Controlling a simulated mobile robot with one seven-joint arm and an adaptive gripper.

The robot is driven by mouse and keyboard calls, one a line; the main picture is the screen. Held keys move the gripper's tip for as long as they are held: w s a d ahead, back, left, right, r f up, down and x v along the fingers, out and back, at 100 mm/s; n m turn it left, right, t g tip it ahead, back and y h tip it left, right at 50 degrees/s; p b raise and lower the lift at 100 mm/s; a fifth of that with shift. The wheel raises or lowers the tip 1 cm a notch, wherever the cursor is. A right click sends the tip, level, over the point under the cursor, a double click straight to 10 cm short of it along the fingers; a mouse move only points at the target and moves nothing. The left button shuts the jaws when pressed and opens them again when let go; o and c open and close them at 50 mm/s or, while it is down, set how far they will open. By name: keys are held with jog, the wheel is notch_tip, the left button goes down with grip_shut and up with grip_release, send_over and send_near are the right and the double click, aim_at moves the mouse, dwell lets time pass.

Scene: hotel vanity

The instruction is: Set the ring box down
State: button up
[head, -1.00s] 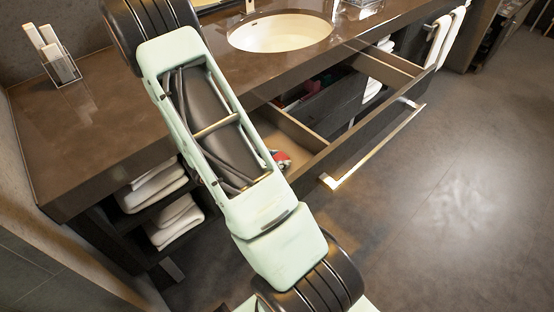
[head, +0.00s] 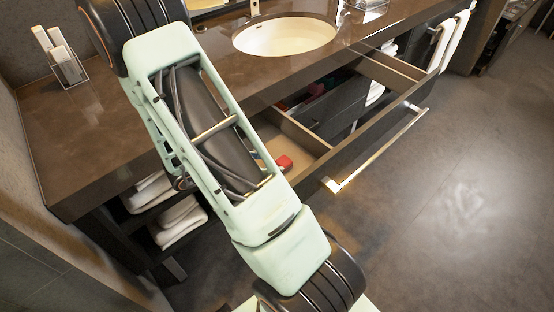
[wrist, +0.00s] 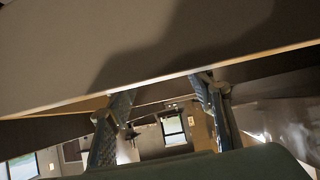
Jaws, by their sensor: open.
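A small red object (head: 284,162), which may be the ring box, shows in the open drawer (head: 312,142) in the head view, just right of my arm. My arm hides part of what lies around it. In the wrist view my gripper (wrist: 160,92) has its two fingers well apart, with nothing held between them. A broad plain panel fills the upper part of that view, close beyond the fingertips. My gripper is hidden behind my arm in the head view.
The brown counter (head: 95,140) carries a sink (head: 285,35) and a holder with white rolls (head: 62,58). Folded towels (head: 178,220) lie on the shelf below. The drawer's front with its long handle (head: 375,150) juts into the room. The floor at right is clear.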

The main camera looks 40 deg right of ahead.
jog(key=p+v, duration=0.1)
jog(key=v, duration=0.4)
jog(key=shift+a+r, duration=0.2)
jog(key=shift+a, duration=0.15)
